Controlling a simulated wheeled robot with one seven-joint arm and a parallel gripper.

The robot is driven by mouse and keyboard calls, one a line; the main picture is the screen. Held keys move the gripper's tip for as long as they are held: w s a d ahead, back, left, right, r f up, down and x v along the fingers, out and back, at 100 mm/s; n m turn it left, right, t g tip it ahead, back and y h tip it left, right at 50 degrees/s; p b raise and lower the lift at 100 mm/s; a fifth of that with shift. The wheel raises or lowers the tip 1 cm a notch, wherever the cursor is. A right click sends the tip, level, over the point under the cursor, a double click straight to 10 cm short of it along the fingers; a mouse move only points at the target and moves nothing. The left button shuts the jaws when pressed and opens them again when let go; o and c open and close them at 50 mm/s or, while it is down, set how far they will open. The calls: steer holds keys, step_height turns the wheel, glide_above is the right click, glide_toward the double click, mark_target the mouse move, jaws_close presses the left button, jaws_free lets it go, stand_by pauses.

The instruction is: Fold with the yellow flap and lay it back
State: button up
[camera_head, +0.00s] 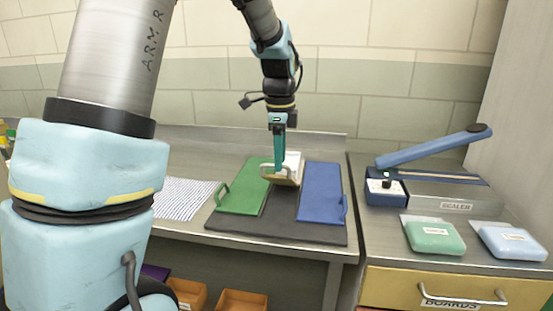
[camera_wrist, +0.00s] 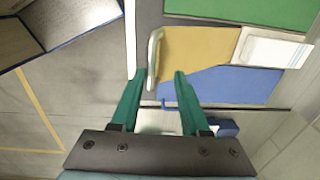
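The folding board lies on the steel bench, with a green flap (camera_head: 241,190) on the left and a blue flap (camera_head: 321,190) on the right. Between them the yellow flap (camera_head: 282,181) seems tilted up off the dark base (camera_head: 268,230). In the wrist view the yellow flap (camera_wrist: 200,55) has a pale handle (camera_wrist: 154,58) along its edge. A white folded bag (camera_wrist: 272,48) is beside it, partly hidden in the head view. My gripper (camera_head: 280,172) is above the flap. In the wrist view its teal fingers (camera_wrist: 157,73) are apart, with the handle near their tips; contact cannot be told.
A striped sheet (camera_head: 185,198) lies left of the board. On the right are a sealer (camera_head: 430,185) with a raised blue arm, a green packet (camera_head: 434,237) and a pale blue packet (camera_head: 513,242). Orange bins (camera_head: 242,301) are under the bench.

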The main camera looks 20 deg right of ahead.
steer(key=w+d+r+p, duration=0.1)
steer(key=w+r+p, duration=0.1)
steer(key=r, duration=0.3)
steer(key=w+d+r+p, duration=0.1)
steer(key=w+r+p, duration=0.1)
steer(key=r+p, duration=0.3)
steer(key=shift+w+r, duration=0.4)
steer(key=shift+r, duration=0.3)
stand_by(0.6)
stand_by(0.4)
